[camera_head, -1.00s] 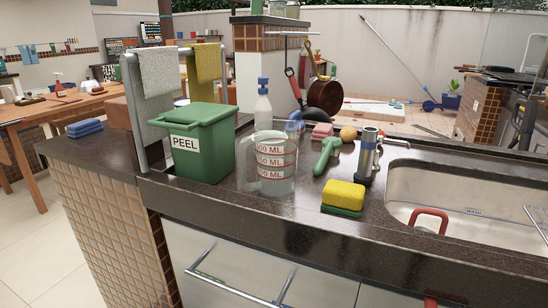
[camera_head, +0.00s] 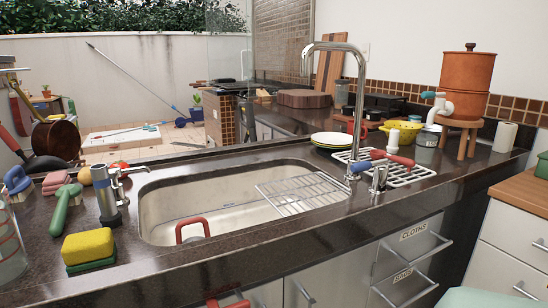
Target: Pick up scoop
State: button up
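I cannot pick out anything that is surely a scoop. A green long-handled tool (camera_head: 67,204) stands or leans on the dark counter at the left, left of a metal dispenser (camera_head: 106,195); its shape does not tell me whether it is a scoop or a brush. A red loop-shaped handle (camera_head: 192,226) shows at the front of the sink, and what it belongs to is hidden. My gripper is not in view.
The sink (camera_head: 160,205) has a wire rack (camera_head: 300,193) across its right part. A yellow-green sponge (camera_head: 88,249) lies near the counter's front edge. A tap (camera_head: 335,46), plates (camera_head: 335,138) and a clay filter (camera_head: 467,85) stand to the right. Drawers are below.

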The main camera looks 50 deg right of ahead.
aim_at(375, 155)
jog(key=k+l, duration=0.15)
jog(key=l, duration=0.2)
jog(key=k+l+z, duration=0.1)
jog(key=l, duration=0.25)
jog(key=k+l+z, duration=0.1)
jog(key=l, duration=0.25)
jog(key=k+l, duration=0.2)
jog(key=l, duration=0.15)
jog(key=k+l+z, duration=0.1)
jog(key=l, duration=0.25)
jog(key=i+l, duration=0.25)
